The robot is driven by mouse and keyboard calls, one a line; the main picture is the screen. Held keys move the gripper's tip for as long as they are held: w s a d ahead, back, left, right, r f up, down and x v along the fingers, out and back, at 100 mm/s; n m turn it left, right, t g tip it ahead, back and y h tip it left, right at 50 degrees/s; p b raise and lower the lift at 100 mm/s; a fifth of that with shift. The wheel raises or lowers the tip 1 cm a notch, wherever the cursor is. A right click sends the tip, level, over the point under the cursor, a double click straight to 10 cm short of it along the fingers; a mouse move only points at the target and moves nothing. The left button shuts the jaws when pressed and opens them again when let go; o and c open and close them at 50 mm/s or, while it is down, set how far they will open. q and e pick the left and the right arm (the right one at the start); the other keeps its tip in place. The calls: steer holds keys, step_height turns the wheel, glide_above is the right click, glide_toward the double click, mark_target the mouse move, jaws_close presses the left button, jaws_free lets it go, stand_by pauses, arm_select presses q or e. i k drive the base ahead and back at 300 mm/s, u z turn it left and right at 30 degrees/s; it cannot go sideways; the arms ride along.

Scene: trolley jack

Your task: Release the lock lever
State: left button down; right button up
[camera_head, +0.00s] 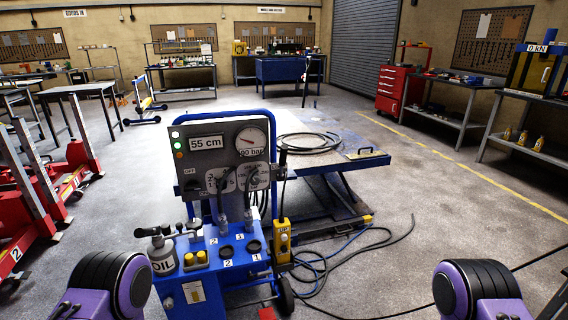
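A blue hydraulic cart (205,262) stands in front of me. Its grey panel (183,150) carries a display (205,143) reading 55 cm, a gauge (250,141) marked 90 bar and lit indicator lamps (178,144). Small levers (180,227) stand on the cart's top left, beside an oil can (162,254). A raised lift table (335,160) stands behind the cart. A yellow control box (283,241) is at the cart's right side. I cannot tell which part is the lock lever. Purple links of my arms show at both lower corners; neither gripper is in view.
Red jacks (62,182) stand on the left. Hoses and cables (345,262) lie on the floor right of the cart. A red tool cabinet (392,90) and workbenches (528,150) line the right side. The floor (455,210) at centre right is mostly clear.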

mark_target(284, 148)
steer(key=k, duration=0.5)
steer(key=z, duration=0.6)
steer(key=i, duration=0.75)
steer(key=z, duration=0.55)
steer(key=i, duration=1.05)
steer(key=u, duration=0.85)
steer(key=i, duration=0.7)
steer(key=u, duration=0.8)
